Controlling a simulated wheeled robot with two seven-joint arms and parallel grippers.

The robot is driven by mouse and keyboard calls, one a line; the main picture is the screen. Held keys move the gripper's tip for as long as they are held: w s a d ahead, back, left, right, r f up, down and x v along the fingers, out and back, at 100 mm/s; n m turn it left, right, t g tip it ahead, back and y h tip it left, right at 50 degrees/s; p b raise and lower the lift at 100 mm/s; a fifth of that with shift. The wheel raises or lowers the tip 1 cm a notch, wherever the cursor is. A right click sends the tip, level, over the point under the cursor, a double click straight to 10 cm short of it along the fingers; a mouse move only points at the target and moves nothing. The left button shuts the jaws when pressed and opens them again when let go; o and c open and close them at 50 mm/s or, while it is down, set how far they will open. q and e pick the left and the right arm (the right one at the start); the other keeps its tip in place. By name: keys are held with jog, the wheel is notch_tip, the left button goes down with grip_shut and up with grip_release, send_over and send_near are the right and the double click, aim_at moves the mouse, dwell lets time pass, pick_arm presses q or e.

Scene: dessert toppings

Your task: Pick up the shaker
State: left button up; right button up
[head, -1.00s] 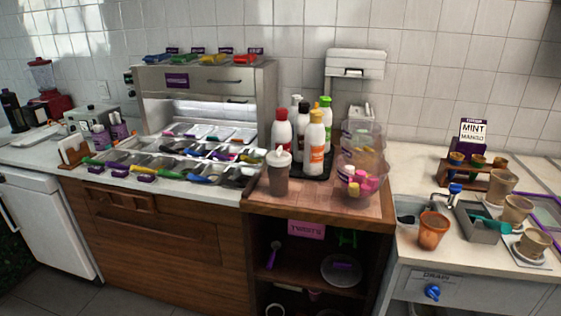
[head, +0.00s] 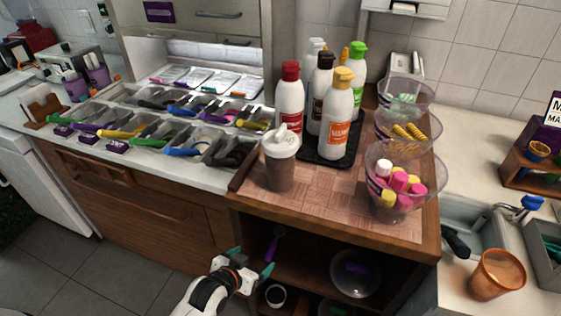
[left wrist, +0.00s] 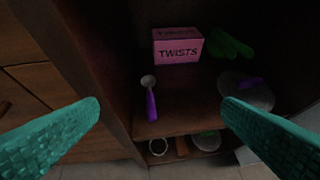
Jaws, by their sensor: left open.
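The shaker (head: 281,160) looks like a cup with a white spouted lid and a brown lower part. It stands upright on the wooden counter (head: 330,213), near its left edge, in the head view. My left gripper (head: 251,262), with teal fingers, is open and empty. It is below the counter top, in front of the open shelf, lower than the shaker. In the left wrist view the two teal fingers (left wrist: 160,115) are spread wide towards the shelf inside, and the shaker does not show there. My right gripper is not in view.
Sauce bottles (head: 338,115) stand on a black mat behind the shaker. Clear stacked bowls (head: 402,195) with toppings are to its right. Topping trays (head: 165,130) lie left. Counter in front of the shaker is clear.

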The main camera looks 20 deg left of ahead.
pick_arm(q)
notch_tip(320, 180, up, 16)
jog(key=d+t+h, duration=0.1)
jog(key=d+t, duration=0.1)
jog(key=t, duration=0.1)
jog(key=t+h, duration=0.1)
jog(key=t, duration=0.3)
send_near(272, 173)
jog(key=a+x, duration=0.1)
jog(key=x, duration=0.2)
jog(key=shift+m, duration=0.3)
jog(key=x, duration=0.4)
jog(key=d+x, duration=0.1)
jog(key=x, duration=0.2)
jog(key=shift+s+p, duration=0.15)
jog(key=shift+p, duration=0.15)
jog(key=p+x, duration=0.1)
jog(key=x, duration=0.4)
jog(key=shift+w+d+f, duration=0.15)
jog(key=shift+w, duration=0.15)
jog(key=shift+s, duration=0.1)
jog(key=c, duration=1.2)
jog(key=shift+c, duration=0.4)
